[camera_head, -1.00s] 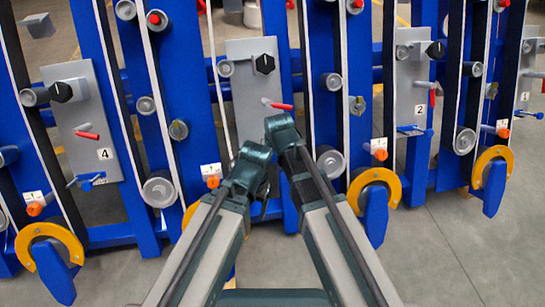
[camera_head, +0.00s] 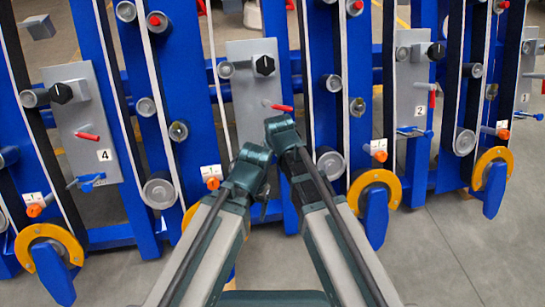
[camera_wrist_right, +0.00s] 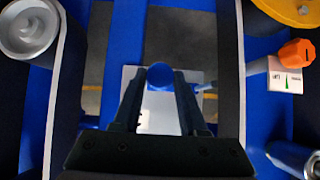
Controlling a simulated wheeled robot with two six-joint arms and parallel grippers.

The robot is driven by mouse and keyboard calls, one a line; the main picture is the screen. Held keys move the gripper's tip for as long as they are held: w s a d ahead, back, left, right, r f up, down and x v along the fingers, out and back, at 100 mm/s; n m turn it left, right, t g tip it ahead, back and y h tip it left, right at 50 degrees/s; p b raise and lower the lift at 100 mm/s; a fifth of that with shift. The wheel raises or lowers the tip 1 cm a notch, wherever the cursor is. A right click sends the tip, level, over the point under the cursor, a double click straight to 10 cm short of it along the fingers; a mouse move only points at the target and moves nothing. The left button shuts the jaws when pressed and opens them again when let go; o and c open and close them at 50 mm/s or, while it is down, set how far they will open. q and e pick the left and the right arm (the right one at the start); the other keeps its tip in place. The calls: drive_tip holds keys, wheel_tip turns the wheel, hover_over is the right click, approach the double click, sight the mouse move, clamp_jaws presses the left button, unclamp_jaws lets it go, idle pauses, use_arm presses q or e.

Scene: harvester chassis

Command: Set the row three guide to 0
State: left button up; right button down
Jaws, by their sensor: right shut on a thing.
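The row three plate (camera_head: 248,95) is the grey plate between the plates marked 4 and 2. It has a black knob (camera_head: 264,65) at the top and a red lever (camera_head: 281,107) lower down. My right arm's end (camera_head: 284,132) is in front of the plate's lower part and hides it in the head view. In the right wrist view my right gripper (camera_wrist_right: 160,80) is shut on a round blue knob (camera_wrist_right: 160,74), with the pale plate (camera_wrist_right: 131,78) behind it. The guide's scale is not readable. My left gripper (camera_head: 247,172) is beside the right one; its fingers are unclear.
The plates of row four (camera_head: 90,125) and row two (camera_head: 410,90) stand on either side, with blue guide handles (camera_head: 86,181). Blue uprights, rollers and belts crowd around. An orange knob (camera_wrist_right: 297,53) with a label is near my right gripper. Open floor (camera_head: 440,260) lies in front.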

drive_tip(key=shift+d, duration=0.15)
idle(0.5)
drive_tip(key=shift+w+d, duration=0.15)
drive_tip(key=shift+d, duration=0.45)
drive_tip(key=shift+c, duration=2.4)
unclamp_jaws()
drive_tip(key=shift+r, duration=0.1)
drive_tip(key=p+v, duration=1.2)
drive_tip(key=v, duration=0.1)
drive_tip(key=shift+r+p, duration=0.3)
drive_tip(key=shift+p, duration=0.1)
drive_tip(key=shift+d, duration=0.1)
